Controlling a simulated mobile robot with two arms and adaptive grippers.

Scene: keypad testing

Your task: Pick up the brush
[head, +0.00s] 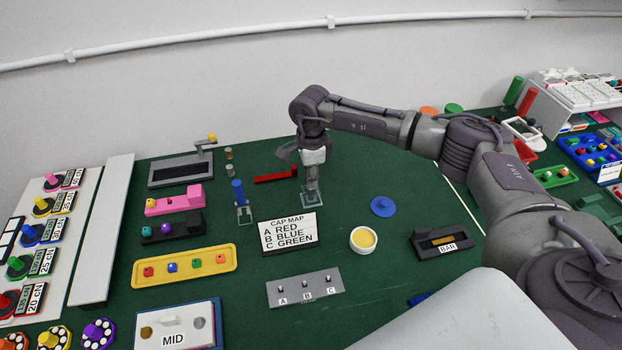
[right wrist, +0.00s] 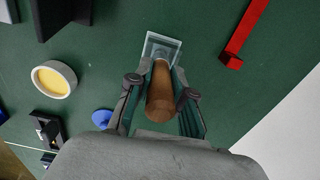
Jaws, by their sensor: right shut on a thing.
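In the right wrist view a brown wooden cylinder, which I take for the brush handle (right wrist: 161,95), stands between the two fingers of my right gripper (right wrist: 160,112). The gripper is shut on it. Beyond the handle is a pale, glassy square base (right wrist: 162,47); I cannot tell whether the handle touches it. In the head view my right gripper (head: 312,183) points down over this square base (head: 316,204), near the middle of the green table, and hides most of the handle. The brush's lower end is hidden. My left gripper is not in view.
Left of my right gripper stands a blue-handled tool (head: 239,190) on a similar base. A red bar (head: 276,174) lies behind. In front are a cap map sign (head: 288,233), a cup with yellow contents (head: 363,240) and a blue disc (head: 383,206).

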